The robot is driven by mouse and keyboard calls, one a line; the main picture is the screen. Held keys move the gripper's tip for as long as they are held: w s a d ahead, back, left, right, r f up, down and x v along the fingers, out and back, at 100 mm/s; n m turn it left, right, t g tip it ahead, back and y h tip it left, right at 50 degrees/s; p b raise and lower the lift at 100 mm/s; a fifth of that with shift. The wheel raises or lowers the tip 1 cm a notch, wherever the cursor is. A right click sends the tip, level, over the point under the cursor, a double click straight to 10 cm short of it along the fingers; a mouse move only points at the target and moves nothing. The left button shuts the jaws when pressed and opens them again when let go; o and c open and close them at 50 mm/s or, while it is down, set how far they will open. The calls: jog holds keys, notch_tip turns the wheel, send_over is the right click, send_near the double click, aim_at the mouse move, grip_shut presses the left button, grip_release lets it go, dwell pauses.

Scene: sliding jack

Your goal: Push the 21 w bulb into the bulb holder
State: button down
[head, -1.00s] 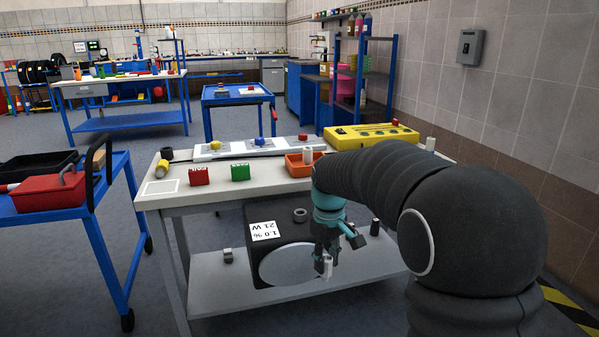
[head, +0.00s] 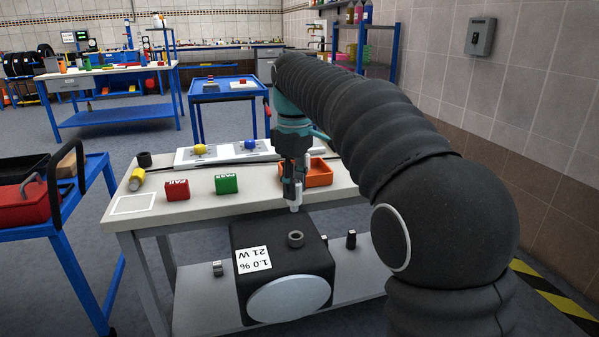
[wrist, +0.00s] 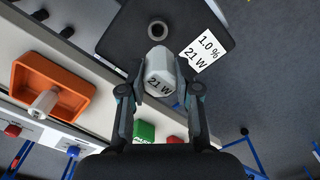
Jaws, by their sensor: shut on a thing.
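My gripper (head: 292,190) is shut on a white bulb (head: 294,209), pointing down. The wrist view shows the bulb, marked "21 W" (wrist: 159,72), between the fingertips (wrist: 161,90). The bulb holder, a grey ring (head: 296,239), sits on top of a black lamp unit (head: 312,255) with a round pale lens (head: 290,298) and a "1.0 % 21 W" label (head: 254,259). In the head view the bulb is above the ring, with a gap. In the wrist view the ring (wrist: 158,30) lies just beyond the bulb, its dark opening visible.
The bench top (head: 135,206) behind carries an orange tray (head: 321,173) with another white bulb (wrist: 43,103), and red (head: 177,190) and green (head: 226,184) blocks. The lamp unit stands on the lower shelf (head: 190,300) with small parts on either side.

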aim_at(296, 210)
jog(key=shift+w+a, duration=0.1)
jog(key=shift+a, duration=0.15)
jog(key=shift+d, duration=0.45)
jog(key=shift+f+b, duration=1.75)
jog(key=shift+f, duration=1.15)
jog(key=shift+p, duration=0.95)
jog(key=shift+f+b, duration=0.8)
jog(key=shift+f, duration=0.9)
jog(key=c, duration=0.7)
grip_release()
jog(key=shift+c, duration=0.2)
